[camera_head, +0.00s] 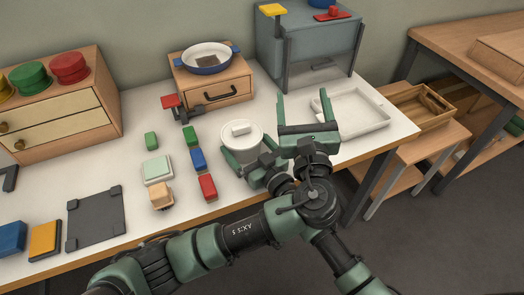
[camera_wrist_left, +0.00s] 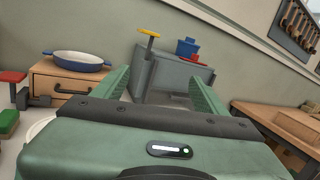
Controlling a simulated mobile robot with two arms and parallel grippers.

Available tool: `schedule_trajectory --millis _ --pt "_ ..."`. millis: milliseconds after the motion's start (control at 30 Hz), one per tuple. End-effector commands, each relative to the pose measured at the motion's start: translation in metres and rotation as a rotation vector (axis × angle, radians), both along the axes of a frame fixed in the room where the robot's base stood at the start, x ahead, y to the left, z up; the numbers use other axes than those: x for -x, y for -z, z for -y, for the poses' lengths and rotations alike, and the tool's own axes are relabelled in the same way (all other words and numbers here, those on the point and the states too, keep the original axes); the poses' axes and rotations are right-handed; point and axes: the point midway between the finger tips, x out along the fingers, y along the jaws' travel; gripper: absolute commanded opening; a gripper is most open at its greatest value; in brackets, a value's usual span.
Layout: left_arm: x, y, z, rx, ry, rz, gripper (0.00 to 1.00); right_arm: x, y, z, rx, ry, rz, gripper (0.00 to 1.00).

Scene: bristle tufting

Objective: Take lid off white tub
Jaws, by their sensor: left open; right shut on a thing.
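The white tub (camera_head: 234,150) stands on the white table, with its round white lid (camera_head: 254,131) and block-like handle (camera_head: 240,128) on top. My right gripper (camera_head: 248,163) is at the tub's near side, shut on the tub below the lid; its jaws partly hide the tub wall. My left gripper (camera_head: 308,118) is to the right of the tub, open and empty, its two green fingers apart. In the left wrist view its fingers (camera_wrist_left: 160,92) stand wide with nothing between them. A white curved edge at the lower left there may be the tub.
A white tray (camera_head: 350,118) lies right of my left gripper. A blue-handled pan (camera_head: 207,58) sits on a small drawer box (camera_head: 213,88) behind. A grey bin (camera_head: 305,45) stands at the back. Several coloured blocks (camera_head: 198,158) lie left of the tub.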

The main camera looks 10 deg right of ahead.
Motion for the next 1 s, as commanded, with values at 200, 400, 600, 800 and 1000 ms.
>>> schedule_trajectory --millis 200,400,600,800,1000 --pt "0.035 0.061 -0.065 -0.037 -0.266 -0.295 0.73 0.000 0.000 0.000 0.000 0.000 0.001 0.22" --pt "0.056 0.086 -0.090 -0.070 -0.360 -0.428 0.73 0.000 0.000 0.000 0.000 0.000 0.001 0.22" --pt "0.044 0.093 -0.098 -0.077 -0.375 -0.443 0.73 0.000 0.000 0.000 0.000 0.000 0.001 0.22" --pt "0.009 0.104 -0.109 -0.078 -0.376 -0.440 0.73 0.000 -0.001 0.000 0.000 0.000 0.001 0.22" --pt "-0.024 0.114 -0.120 -0.078 -0.375 -0.440 0.73 0.000 -0.001 0.000 0.000 0.000 0.001 0.22"
